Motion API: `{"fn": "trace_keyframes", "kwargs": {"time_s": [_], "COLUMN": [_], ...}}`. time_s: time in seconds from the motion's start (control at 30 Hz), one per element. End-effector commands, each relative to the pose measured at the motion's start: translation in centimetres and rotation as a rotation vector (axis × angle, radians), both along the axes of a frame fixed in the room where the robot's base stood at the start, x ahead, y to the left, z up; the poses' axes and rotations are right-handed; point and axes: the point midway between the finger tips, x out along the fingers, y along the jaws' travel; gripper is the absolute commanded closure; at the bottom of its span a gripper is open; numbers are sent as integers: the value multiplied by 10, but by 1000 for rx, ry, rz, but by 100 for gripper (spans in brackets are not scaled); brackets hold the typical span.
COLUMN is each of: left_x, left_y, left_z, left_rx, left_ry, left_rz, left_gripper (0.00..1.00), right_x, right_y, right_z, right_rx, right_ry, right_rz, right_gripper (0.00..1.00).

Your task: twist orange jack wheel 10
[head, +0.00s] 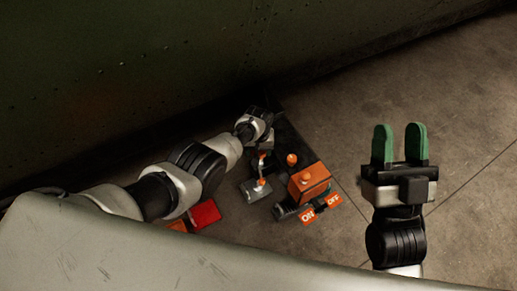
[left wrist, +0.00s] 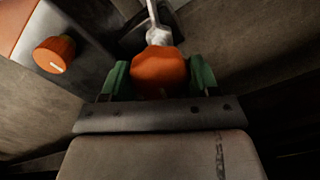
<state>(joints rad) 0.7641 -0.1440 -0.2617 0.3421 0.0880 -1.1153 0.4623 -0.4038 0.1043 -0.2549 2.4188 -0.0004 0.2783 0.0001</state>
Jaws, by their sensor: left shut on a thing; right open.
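An orange faceted jack wheel (left wrist: 160,75) sits between the green fingers of my left gripper (left wrist: 157,67) in the left wrist view. The gripper is shut on it, with a finger on each side. A pale metal rod runs up from behind the wheel. In the head view my left arm reaches down beside the dark wall, and its wrist hides most of the grasp. My right gripper (head: 399,130) is open and empty at the right, fingers pointing up the picture. I cannot read a number on the wheel.
An orange-topped box (head: 310,181) with ON and OFF labels stands right of my left wrist. An orange knob (left wrist: 54,54) on a box is close to my left gripper. A red block (head: 205,214) lies beneath my left arm. The riveted wall (head: 150,70) borders the left; floor at right is clear.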

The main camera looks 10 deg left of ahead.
Motion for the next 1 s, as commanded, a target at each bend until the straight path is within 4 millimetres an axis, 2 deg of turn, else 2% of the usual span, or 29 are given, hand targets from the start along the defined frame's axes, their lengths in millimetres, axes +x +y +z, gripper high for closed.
{"fn": "trace_keyframes", "kwargs": {"time_s": [0.3,0.83,0.87,1.0], "left_x": [0,0,0,0], "left_y": [0,0,0,0], "left_z": [0,0,0,0], "left_rx": [2,1,1,1], "left_ry": [0,0,0,0], "left_rz": [112,131,131,131], "left_gripper": [63,63,35,14], "right_x": [0,0,0,0], "right_y": [0,0,0,0], "right_z": [-1,-2,-2,-2], "right_rx": [-2,-2,-2,-2], "right_ry": [11,15,15,14], "right_rz": [-1,-1,-1,-1], "right_gripper": [57,57,57,57]}}
